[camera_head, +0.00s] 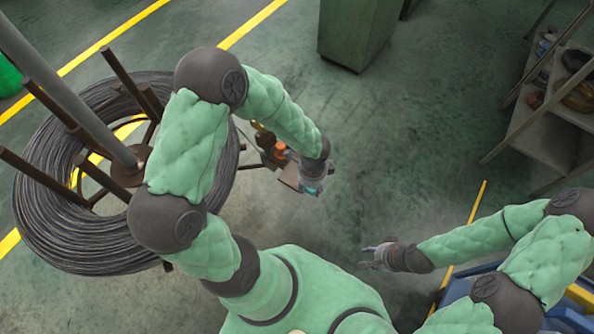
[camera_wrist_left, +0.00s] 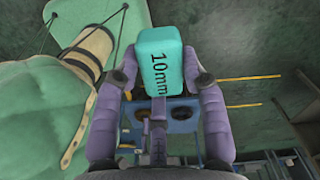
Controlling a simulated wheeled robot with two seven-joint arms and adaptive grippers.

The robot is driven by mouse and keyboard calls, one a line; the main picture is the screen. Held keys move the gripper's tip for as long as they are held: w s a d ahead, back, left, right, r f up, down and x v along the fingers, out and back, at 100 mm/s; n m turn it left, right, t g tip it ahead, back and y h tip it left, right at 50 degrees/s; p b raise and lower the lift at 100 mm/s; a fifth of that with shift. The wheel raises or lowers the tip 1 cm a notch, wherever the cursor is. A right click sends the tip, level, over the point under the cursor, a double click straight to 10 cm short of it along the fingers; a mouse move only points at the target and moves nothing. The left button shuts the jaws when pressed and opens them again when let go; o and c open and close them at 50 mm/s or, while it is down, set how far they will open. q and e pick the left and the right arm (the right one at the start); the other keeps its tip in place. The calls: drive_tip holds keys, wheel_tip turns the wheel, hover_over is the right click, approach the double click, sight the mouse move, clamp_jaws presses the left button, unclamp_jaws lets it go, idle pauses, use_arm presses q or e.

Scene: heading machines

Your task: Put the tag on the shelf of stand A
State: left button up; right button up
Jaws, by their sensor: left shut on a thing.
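The tag, a turquoise block marked "10mm" (camera_wrist_left: 160,65), is between the purple fingers of my left gripper (camera_wrist_left: 160,88) in the left wrist view. In the head view my left gripper (camera_head: 311,190) is small, with a bit of turquoise at its tip, and hangs beside a small brownish plate (camera_head: 290,176). Whether the tag touches this plate I cannot tell. The plate lies just right of a wire-coil stand (camera_head: 130,165); no letter A is readable on it. My right gripper (camera_head: 370,257) is empty, its fingers apart, over open floor.
A thick coil of dark wire (camera_head: 55,225) surrounds the stand's upright posts. A small orange thing (camera_head: 280,150) is behind the plate. A green cabinet (camera_head: 358,30) stands at the back, and a rack with shelves (camera_head: 555,110) at the right. The floor between is clear.

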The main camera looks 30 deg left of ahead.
use_arm(q)
drive_tip(key=shift+w+a+f, duration=0.1)
drive_tip(key=shift+a+f, duration=0.1)
drive_tip(key=shift+f, duration=0.05)
drive_tip(key=w+a+f+b, duration=0.4)
drive_tip(key=w+a+f, duration=0.5)
drive_tip(key=shift+w+a+f, duration=0.1)
drive_tip(key=shift+w+f, duration=0.05)
drive_tip(key=shift+f, duration=0.1)
drive_tip(key=shift+w+f+b, duration=0.1)
drive_tip(key=shift+f+b, duration=1)
drive_tip(key=shift+f, duration=0.5)
drive_tip(key=shift+f, duration=0.2)
drive_tip(key=o, duration=1.1)
drive_tip(key=shift+o, duration=0.2)
drive_tip(key=shift+r, duration=0.1)
